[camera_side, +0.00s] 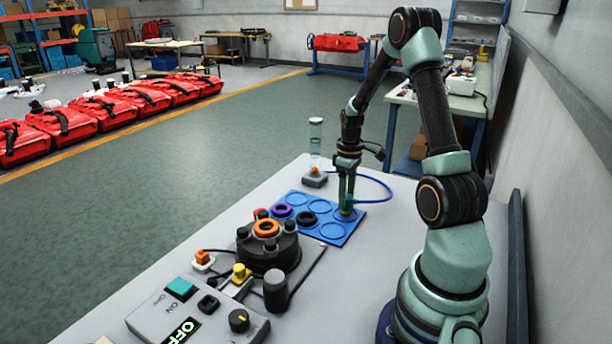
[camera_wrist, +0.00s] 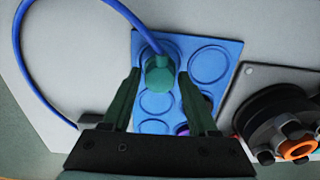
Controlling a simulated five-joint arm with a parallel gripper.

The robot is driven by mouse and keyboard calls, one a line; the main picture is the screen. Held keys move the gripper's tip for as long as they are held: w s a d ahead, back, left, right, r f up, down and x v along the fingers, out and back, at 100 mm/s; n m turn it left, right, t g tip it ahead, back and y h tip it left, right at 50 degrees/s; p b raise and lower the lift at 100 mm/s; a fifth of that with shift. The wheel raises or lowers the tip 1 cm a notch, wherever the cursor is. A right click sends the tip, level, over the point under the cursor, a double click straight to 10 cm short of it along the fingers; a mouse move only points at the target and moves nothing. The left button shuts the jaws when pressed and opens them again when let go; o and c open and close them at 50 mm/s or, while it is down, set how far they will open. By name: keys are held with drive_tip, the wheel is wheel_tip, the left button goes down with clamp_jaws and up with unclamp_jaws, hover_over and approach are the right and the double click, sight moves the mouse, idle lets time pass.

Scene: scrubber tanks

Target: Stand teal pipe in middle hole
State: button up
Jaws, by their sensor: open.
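The teal pipe (camera_wrist: 159,76) shows in the wrist view as a hexagonal teal fitting with a blue hose leading off it. It is at one end of the blue tray (camera_wrist: 181,38), over a round recess. My gripper (camera_wrist: 160,82) is open, with one finger on each side of the pipe. In the side view my gripper (camera_side: 347,207) points down at the tray's right corner, and its fingers mostly hide the pipe. The black round tank (camera_side: 268,252) has an orange ring (camera_side: 266,228) on top. I cannot tell which opening is the middle hole.
A purple ring (camera_side: 281,211) and a black ring (camera_side: 307,218) lie in the tray's recesses. A clear tube on a grey base (camera_side: 314,180) stands behind the tray. A control box (camera_side: 197,318) and a dark cylinder (camera_side: 276,289) are in front. The blue hose (camera_side: 383,184) loops behind my gripper.

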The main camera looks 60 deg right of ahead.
clamp_jaws()
drive_tip(key=shift+r, duration=2.55)
drive_tip(key=w+a+r+n, duration=0.2)
drive_tip(key=w+a+r, duration=0.15)
drive_tip(key=a, duration=0.45)
drive_tip(key=w+a+r+n, duration=0.2)
drive_tip(key=w+a+r, duration=0.15)
drive_tip(key=a, duration=0.45)
drive_tip(key=w+a+r+n, duration=0.2)
drive_tip(key=a+r, duration=0.2)
drive_tip(key=a, duration=0.4)
drive_tip(key=shift+f, duration=3)
